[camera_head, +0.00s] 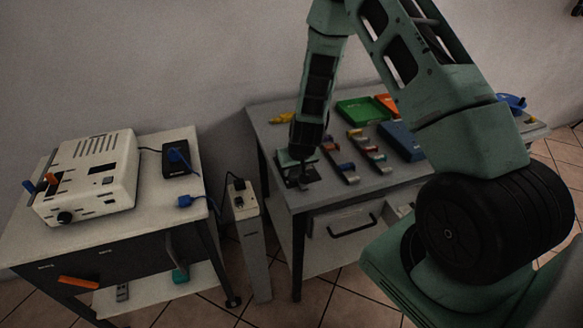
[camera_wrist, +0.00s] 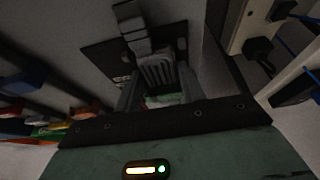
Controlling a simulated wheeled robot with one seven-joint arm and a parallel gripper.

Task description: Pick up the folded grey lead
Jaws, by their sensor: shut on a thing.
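The folded grey lead (camera_wrist: 156,72) shows in the wrist view as a ribbed grey bundle between my fingers. My gripper (camera_wrist: 160,92) is shut on it. In the head view my gripper (camera_head: 302,180) points down at the left front corner of the grey table, low over a dark flat plate (camera_head: 312,172). The plate also shows behind the lead in the wrist view (camera_wrist: 98,56). The lead is too small and dark in the head view to make out. I cannot tell whether it touches the plate.
The grey table (camera_head: 278,133) also carries a green tray (camera_head: 360,110), a blue bin (camera_head: 401,141) and several small coloured-ended parts (camera_head: 349,171). A narrow white post (camera_head: 243,202) with a black plug stands left of it. A white device (camera_head: 88,178) sits on the left table.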

